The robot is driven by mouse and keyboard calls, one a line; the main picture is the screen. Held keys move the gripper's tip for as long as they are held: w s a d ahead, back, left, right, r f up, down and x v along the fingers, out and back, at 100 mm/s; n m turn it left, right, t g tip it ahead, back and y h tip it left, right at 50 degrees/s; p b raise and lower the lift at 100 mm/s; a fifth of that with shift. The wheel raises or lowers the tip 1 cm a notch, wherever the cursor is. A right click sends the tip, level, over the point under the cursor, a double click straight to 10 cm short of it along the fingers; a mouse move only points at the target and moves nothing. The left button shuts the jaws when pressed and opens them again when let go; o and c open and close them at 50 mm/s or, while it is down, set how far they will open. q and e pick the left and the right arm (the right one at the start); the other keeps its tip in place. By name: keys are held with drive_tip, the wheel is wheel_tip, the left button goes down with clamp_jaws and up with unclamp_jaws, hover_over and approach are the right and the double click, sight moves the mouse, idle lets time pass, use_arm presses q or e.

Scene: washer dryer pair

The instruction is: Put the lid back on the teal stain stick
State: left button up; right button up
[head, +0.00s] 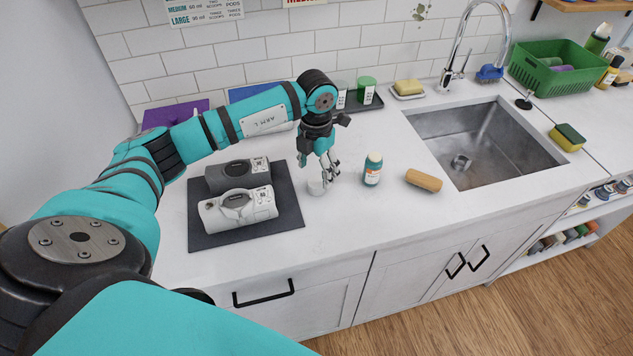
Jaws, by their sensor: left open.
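A small teal bottle (372,170) with a pale top and a light label stands upright on the white counter; it looks like the stain stick. A small whitish round piece (317,187) lies on the counter to its left; it may be the lid, but it is too small to be sure. My left gripper (330,176) points down just above and beside this piece, left of the bottle. Its fingers are open, and I cannot tell whether they touch the piece. My right gripper is not in view.
A tan brush-like block (423,180) lies right of the bottle, before the sink (480,145). A dark mat (285,213) with two appliances lies to the left. Containers stand on a dark tray behind. A green basket (540,75) is at the far right.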

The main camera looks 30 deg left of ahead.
sight(317, 181)
use_arm(q)
drive_tip(key=shift+f+p, duration=0.3)
drive_tip(key=shift+p, duration=0.15)
wheel_tip(317, 181, down, 4)
drive_tip(key=shift+w+r+p, duration=0.15)
drive_tip(key=shift+p, duration=0.75)
drive_tip(key=shift+f, duration=0.45)
drive_tip(key=c, duration=0.8)
